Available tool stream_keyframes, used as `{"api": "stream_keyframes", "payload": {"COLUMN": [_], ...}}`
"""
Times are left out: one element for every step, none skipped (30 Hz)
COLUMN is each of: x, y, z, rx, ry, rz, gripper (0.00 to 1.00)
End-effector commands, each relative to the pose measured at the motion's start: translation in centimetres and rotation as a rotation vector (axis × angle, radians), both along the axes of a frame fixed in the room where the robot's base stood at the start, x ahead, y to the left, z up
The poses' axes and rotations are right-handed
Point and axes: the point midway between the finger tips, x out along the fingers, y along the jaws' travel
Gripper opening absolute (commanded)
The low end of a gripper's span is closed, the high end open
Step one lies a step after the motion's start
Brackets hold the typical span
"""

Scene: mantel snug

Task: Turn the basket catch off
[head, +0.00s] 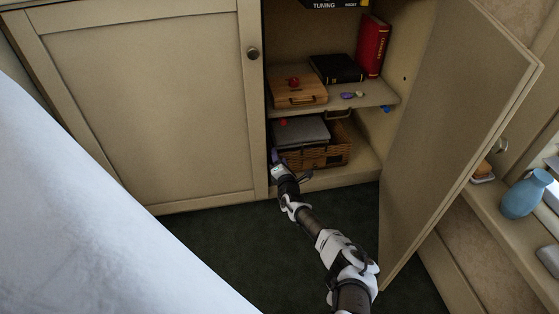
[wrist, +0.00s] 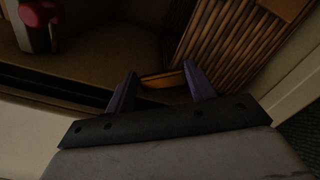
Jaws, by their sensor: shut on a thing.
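The wicker basket (head: 333,154) sits on the lower shelf of the open cabinet, and its slatted side also shows in the wrist view (wrist: 228,38). A flat grey lid (head: 300,131) lies on top of it. My gripper (head: 276,160) is low at the basket's left front corner. In the wrist view my gripper (wrist: 161,88) has its two purple fingers on either side of a small yellow-brown bar, which appears to be the basket catch (wrist: 163,79). The jaws are shut on this bar. In the head view the catch is hidden behind my gripper.
The cabinet's open right door (head: 460,120) stands beside my arm; the left door (head: 150,105) is closed. The upper shelf (head: 372,98) holds a wooden box (head: 297,93), a black book (head: 336,68) and a red book (head: 373,46). A red knob (wrist: 42,12) shows in the wrist view.

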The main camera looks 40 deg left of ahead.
Motion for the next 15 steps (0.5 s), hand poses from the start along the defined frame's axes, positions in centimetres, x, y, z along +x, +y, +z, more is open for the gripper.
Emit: {"api": "stream_keyframes", "payload": {"x": [-0.02, -0.03, -0.03, -0.03, -0.03, -0.03, -0.03, -0.03, -0.04, -0.03, -0.03, -0.03, -0.03, -0.03, -0.03], "y": [-0.01, 0.0, 0.0, 0.0, 0.0, 0.0, 0.0, 0.0, 0.0, 0.0, 0.01, 0.01, 0.01, 0.01, 0.01], "z": [-0.01, -0.01, -0.01, -0.01, -0.01, -0.01, -0.01, -0.02, -0.01, -0.02, -0.01, -0.01, -0.01, -0.01, -0.01], "rx": [0.0, 0.001, 0.001, 0.001, 0.001, 0.001, 0.001, 0.001, 0.001, 0.001, 0.001, 0.001, 0.001, 0.001, 0.001], "ry": [0.0, 0.001, 0.001, 0.001, 0.001, 0.001, 0.001, 0.001, 0.001, 0.001, 0.001, 0.001, 0.002, 0.002, 0.002], "rz": [0.0, 0.0, 0.0, 0.0, 0.0, 0.0, 0.0, 0.0, 0.0, 0.0, 0.0, 0.0, 0.0, 0.0, 0.0], "gripper": [0.32, 0.32, 0.32, 0.32, 0.32, 0.57, 0.61, 0.65, 0.7, 0.74, 0.76, 0.76, 0.76, 0.76, 0.76]}}
